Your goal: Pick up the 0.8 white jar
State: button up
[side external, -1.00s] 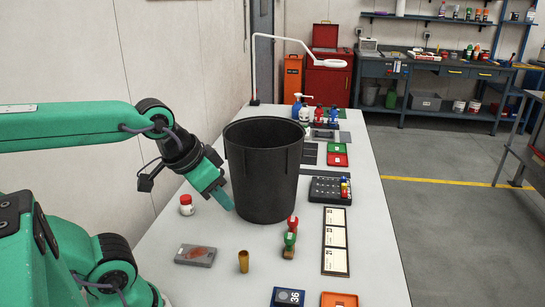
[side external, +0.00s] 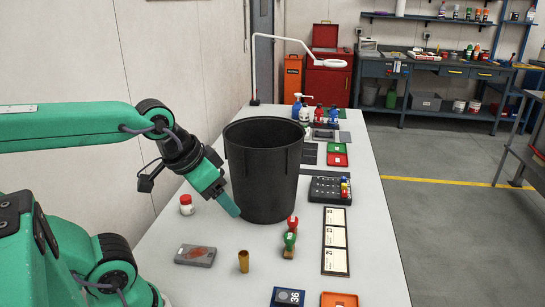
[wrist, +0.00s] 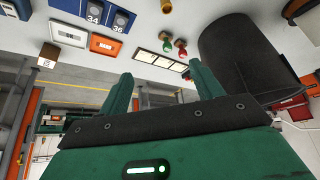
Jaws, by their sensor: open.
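A small white jar with a red lid (side external: 186,205) stands upright on the white table, left of the black bin. Its label is too small to read, so I cannot confirm a 0.8 marking. My gripper (side external: 230,209) points down and right beside the lower left wall of the bin, to the right of the jar and apart from it. In the wrist view, the two green fingers of my gripper (wrist: 163,86) are spread with nothing between them. I cannot make out the jar in the wrist view.
The tall black bin (side external: 262,170) stands just right of my gripper; I cannot tell whether they touch. The table between jar and grey block is clear.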

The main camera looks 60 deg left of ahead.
jog(key=n+g, duration=0.5)
jog(key=n, duration=0.5)
send_over(186, 197)
jog(key=f, duration=1.6)
jog(key=shift+w+d, duration=0.2)
jog(key=shift+d, duration=0.15)
jog(key=shift+s+a+f+g, duration=0.25)
jog(key=shift+a+f+g, duration=0.05)
jog(key=shift+a, duration=0.05)
jog(key=shift+f, duration=1.3)
jog(key=shift+f, duration=0.1)
